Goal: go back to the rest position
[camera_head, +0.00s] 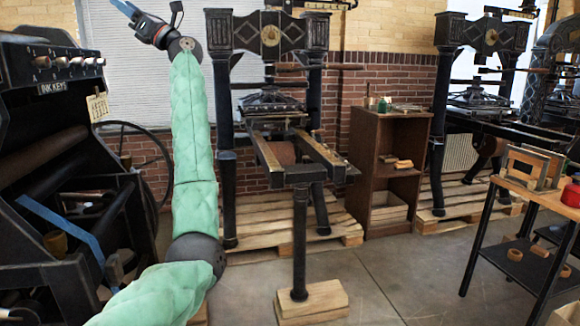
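My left arm, in a green padded cover, rises from the bottom left of the head view. It stretches upward past the left side of the middle hand press (305,140). My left gripper (128,10) is at the top left, raised in front of the window blind and pointing up and left. Its fingertips are small and close to the top edge of the picture, so I cannot tell if it is open or shut. My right arm and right gripper are not in view.
A dark machine labelled "INK KEYS" (52,88) stands close on the left, with a large wheel behind it. A wooden cabinet (388,170) stands right of the middle press. Another press (482,100) and a wood-topped table (545,195) are at the right. Floor at the lower centre-right is clear.

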